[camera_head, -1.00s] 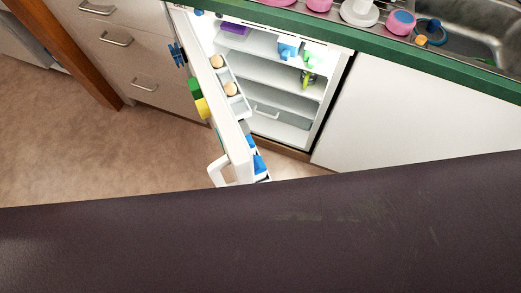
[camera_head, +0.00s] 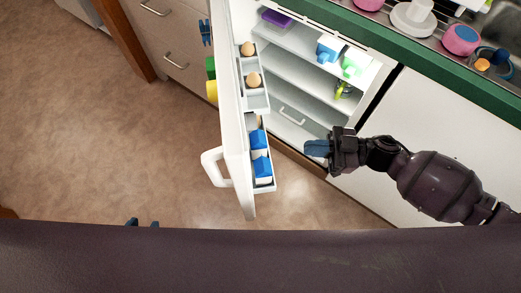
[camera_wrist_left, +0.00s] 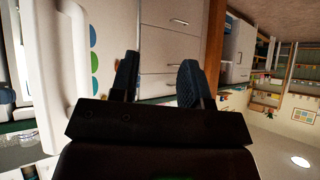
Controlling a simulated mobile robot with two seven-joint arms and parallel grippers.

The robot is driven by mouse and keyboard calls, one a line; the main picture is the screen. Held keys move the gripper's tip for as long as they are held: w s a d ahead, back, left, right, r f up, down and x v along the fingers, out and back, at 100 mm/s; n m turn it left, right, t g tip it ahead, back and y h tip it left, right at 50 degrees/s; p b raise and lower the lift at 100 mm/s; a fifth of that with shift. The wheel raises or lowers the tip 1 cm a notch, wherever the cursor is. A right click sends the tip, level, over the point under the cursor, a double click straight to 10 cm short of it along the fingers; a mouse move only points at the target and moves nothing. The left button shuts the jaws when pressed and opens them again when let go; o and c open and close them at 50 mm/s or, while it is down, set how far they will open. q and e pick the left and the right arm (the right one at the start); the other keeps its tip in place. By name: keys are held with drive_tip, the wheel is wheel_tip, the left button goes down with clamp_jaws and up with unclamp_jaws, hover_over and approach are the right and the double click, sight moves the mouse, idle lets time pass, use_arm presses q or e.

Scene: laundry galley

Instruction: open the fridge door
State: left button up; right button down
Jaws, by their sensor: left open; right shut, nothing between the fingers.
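The white fridge door (camera_head: 233,130) stands open in the head view, swung out from the lit fridge interior (camera_head: 295,75). Its white handle (camera_head: 212,168) is on the outer face near the free edge. My left gripper (camera_head: 142,223) shows only its blue fingertips above my dark body, left of and below the handle, apart from it. In the left wrist view its two fingers (camera_wrist_left: 157,80) are spread and empty, with the handle (camera_wrist_left: 62,75) to their left. My right gripper (camera_head: 318,149) is shut and empty, in front of the fridge opening, right of the door.
Door shelves hold eggs (camera_head: 254,80) and blue-and-white cartons (camera_head: 260,152). A green-edged counter (camera_head: 400,55) with dishes runs above the fridge. Drawers (camera_head: 165,40) stand left of the door. The brown floor (camera_head: 110,150) left of the door is clear.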

use_arm(q)
drive_tip(key=shift+w+d+f+m+b, duration=0.25)
drive_tip(key=shift+w+d+m+b, duration=0.1)
drive_tip(key=shift+b, duration=0.5)
use_arm(e)
drive_tip(key=s+a+f+n+g+h, duration=0.1)
drive_tip(key=s+a+g, duration=0.1)
drive_tip(key=a, duration=1)
drive_tip(key=shift+n+g, duration=0.3)
drive_tip(key=shift+g, duration=0.4)
use_arm(q)
drive_tip(key=shift+s+a+f, duration=0.1)
drive_tip(key=shift+s+a, duration=0.05)
drive_tip(key=shift+a, duration=0.05)
use_arm(e)
drive_tip(key=shift+a, duration=0.1)
